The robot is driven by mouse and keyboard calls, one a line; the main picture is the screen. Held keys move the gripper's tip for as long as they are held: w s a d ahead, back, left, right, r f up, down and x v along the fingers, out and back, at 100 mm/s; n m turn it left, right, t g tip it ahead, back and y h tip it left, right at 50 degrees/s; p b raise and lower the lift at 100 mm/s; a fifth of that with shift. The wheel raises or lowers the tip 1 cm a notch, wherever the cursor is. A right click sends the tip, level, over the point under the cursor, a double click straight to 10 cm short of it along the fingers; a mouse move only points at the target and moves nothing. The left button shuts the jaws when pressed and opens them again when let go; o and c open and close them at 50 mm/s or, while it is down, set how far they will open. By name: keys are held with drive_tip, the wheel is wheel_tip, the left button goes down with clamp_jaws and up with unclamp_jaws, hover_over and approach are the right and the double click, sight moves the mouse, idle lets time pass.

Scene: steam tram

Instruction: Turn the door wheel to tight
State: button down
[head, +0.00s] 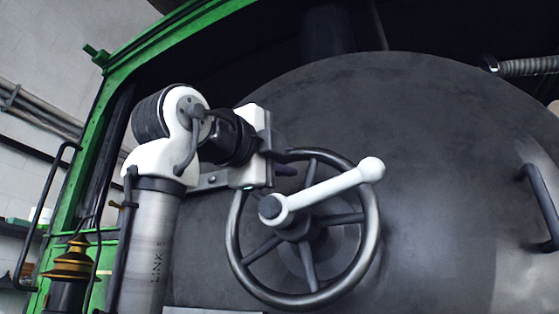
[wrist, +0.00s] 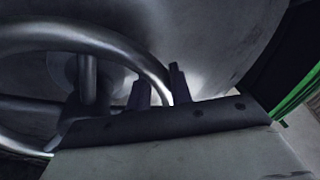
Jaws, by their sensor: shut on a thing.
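The door wheel (head: 374,240) is a dark metal ring with several spokes, mounted on the large round dark door (head: 430,130). A white lever (head: 325,189) with a ball end lies across the front of its hub, pointing up and right. My gripper (head: 284,169) is at the upper left of the wheel's rim. In the wrist view the rim (wrist: 88,38) curves down to between the two dark fingers of my gripper (wrist: 160,88), which is shut on it. The exact contact is partly hidden by the gripper body in the head view.
A green frame (head: 95,150) edges the opening on the left. A dark handle bar (head: 541,203) stands out from the door at the right. A brass-coloured stepped fitting (head: 72,262) is at the lower left. The door face around the wheel's right side is clear.

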idle(0.3)
drive_tip(key=c, duration=1.3)
unclamp_jaws()
drive_tip(key=b+v, duration=0.1)
drive_tip(key=v, duration=1.3)
drive_tip(key=shift+w+r, duration=0.1)
drive_tip(key=shift+r, duration=0.05)
